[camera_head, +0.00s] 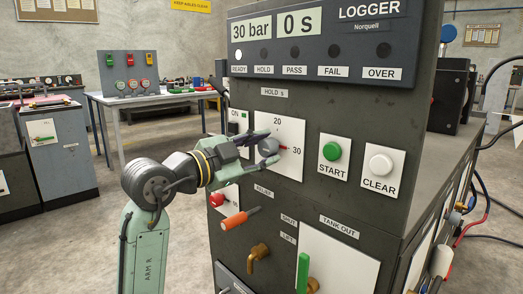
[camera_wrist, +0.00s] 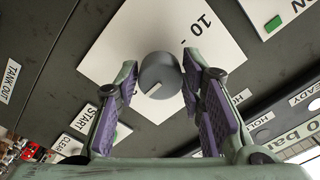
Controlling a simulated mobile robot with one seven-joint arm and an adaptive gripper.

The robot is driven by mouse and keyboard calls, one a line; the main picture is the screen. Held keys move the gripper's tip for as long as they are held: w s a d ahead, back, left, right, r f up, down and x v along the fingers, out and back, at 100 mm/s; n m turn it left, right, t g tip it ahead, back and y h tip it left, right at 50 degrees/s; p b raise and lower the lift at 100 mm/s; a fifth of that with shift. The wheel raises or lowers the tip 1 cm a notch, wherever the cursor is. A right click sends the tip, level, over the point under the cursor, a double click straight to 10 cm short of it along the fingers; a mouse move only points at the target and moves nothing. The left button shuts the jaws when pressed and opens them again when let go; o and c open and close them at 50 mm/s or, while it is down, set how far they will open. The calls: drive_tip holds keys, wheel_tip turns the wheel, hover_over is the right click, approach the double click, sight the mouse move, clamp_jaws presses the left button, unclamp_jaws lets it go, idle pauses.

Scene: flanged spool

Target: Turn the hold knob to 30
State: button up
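The hold knob (camera_head: 267,148) is a round grey knob on a white dial plate (camera_head: 291,134) under the HOLD s label. The knob's mark there points to the lower left, toward START.
The green START button (camera_head: 332,151) and white CLEAR button (camera_head: 381,164) are right of the dial. An orange handle (camera_head: 240,218), a brass tap (camera_head: 258,255) and a green lever (camera_head: 303,272) are below. The display above reads 30 bar and 0 s; the READY lamp (camera_head: 238,54) is white.

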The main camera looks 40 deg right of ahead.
drive_tip(key=o, duration=0.3)
drive_tip(key=a, duration=1.2)
drive_tip(key=shift+s, duration=0.45)
